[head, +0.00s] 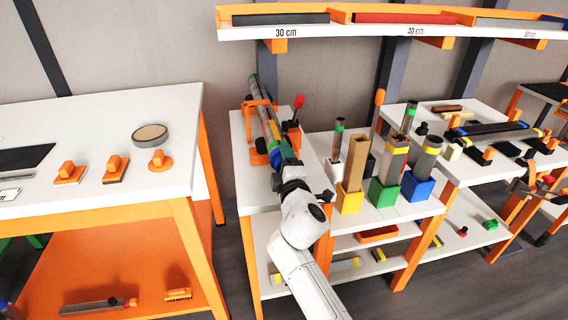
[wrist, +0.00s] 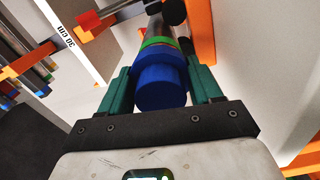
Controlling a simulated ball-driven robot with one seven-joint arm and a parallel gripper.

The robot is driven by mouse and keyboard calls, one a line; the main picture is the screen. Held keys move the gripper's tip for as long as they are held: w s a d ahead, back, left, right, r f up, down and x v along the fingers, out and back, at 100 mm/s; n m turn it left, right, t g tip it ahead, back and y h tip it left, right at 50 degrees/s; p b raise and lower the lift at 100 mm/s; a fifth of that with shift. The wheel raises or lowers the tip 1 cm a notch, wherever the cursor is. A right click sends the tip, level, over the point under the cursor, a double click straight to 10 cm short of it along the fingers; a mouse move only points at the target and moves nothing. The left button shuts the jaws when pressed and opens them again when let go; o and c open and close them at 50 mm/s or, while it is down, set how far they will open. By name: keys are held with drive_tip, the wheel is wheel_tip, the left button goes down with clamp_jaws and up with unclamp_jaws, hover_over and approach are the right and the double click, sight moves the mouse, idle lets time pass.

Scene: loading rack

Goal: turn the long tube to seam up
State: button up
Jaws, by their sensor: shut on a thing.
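The long tube (head: 267,112) is grey and lies in an orange holder (head: 258,103) on the white bench at the middle, pointing away from me. Its near end has a blue cap or band (wrist: 160,85) and a green band (wrist: 157,43), seen in the wrist view. My gripper (head: 287,160) is at this near end. In the wrist view my gripper (wrist: 160,92) has its two green fingers on either side of the blue end, shut on it. I cannot make out the tube's seam in either view.
Tubes stand in yellow, green and blue blocks (head: 383,192) just right of my arm. A red-tipped clamp (head: 297,106) stands beside the holder. A shelf (head: 390,30) hangs above. A white table (head: 100,140) is at left, with a floor gap between.

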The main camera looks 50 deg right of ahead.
drive_tip(key=shift+f, duration=0.15)
drive_tip(key=o, duration=0.8)
drive_tip(key=v, duration=1.1)
drive_tip(key=shift+w, duration=0.1)
drive_tip(key=s+a+f+m+g+y+p, duration=0.2)
drive_tip(key=s+f+m+g+y+p, duration=0.2)
drive_tip(key=s+f+m+g+p, duration=0.55)
drive_tip(key=s+a+g+y, duration=0.1)
drive_tip(key=s+a+y, duration=0.1)
drive_tip(key=s, duration=0.3)
drive_tip(key=s+a+f+g+y, duration=0.1)
drive_tip(key=s+a+g+y, duration=0.1)
drive_tip(key=s+a, duration=0.2)
drive_tip(key=s+a+f+g+y, duration=0.1)
drive_tip(key=s+a, duration=0.2)
drive_tip(key=s, duration=0.4)
drive_tip(key=shift+s+a+g+y+p, duration=0.15)
drive_tip(key=shift+a+g+y+p, duration=0.1)
drive_tip(key=shift+a+y+p, duration=0.15)
